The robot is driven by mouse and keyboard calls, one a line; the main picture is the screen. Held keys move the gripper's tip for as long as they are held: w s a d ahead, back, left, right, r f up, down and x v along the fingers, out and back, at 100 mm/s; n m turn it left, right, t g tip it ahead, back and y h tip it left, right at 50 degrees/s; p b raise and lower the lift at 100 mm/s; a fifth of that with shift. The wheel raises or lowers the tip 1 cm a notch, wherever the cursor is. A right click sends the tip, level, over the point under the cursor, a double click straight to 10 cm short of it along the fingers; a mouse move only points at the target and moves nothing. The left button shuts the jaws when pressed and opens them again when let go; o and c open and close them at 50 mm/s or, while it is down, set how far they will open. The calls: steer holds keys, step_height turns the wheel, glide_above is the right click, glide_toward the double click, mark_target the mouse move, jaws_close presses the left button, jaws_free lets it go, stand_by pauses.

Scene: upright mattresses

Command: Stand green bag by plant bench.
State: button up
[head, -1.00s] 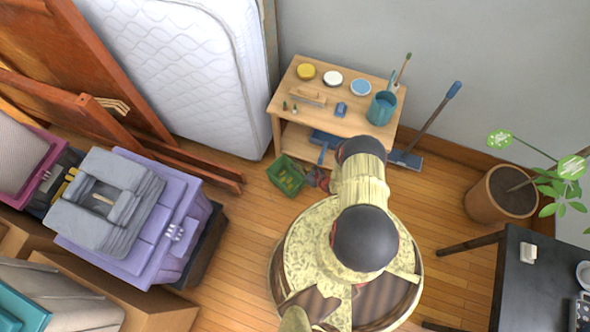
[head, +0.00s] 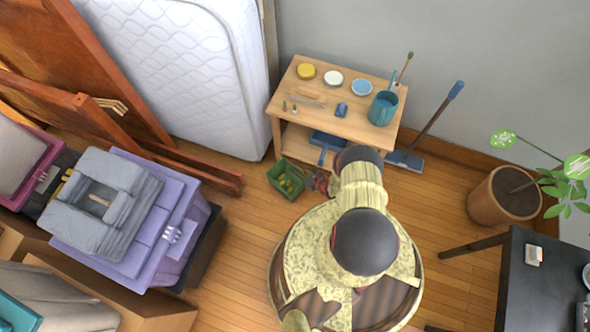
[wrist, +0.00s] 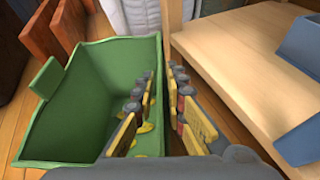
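The green bag (head: 286,179) looks like an open-topped, stiff-sided bin. It is on the wood floor at the left front of the wooden bench, with yellow bits inside. In the wrist view the green bag (wrist: 85,95) fills the left half. My gripper (wrist: 162,75) reaches down at its right wall, one finger inside and one outside. The fingers stand apart with the wall between them; a gap shows on the outer side. A potted plant (head: 502,195) stands at the right, near a dark table (head: 518,280).
The wooden bench (head: 318,112) holds paint tins and a teal bucket (head: 382,108). A blue broom (head: 430,125) leans on the wall. A white mattress (head: 185,75) stands upright behind. Purple boxes (head: 150,250) stand at the left. Floor is clear between my base and the potted plant.

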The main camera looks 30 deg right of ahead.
steer(key=shift+o, duration=0.9)
steer(key=shift+r, duration=0.15)
steer(key=p+v, duration=0.3)
steer(key=v, duration=0.9)
steer(key=shift+p, duration=0.35)
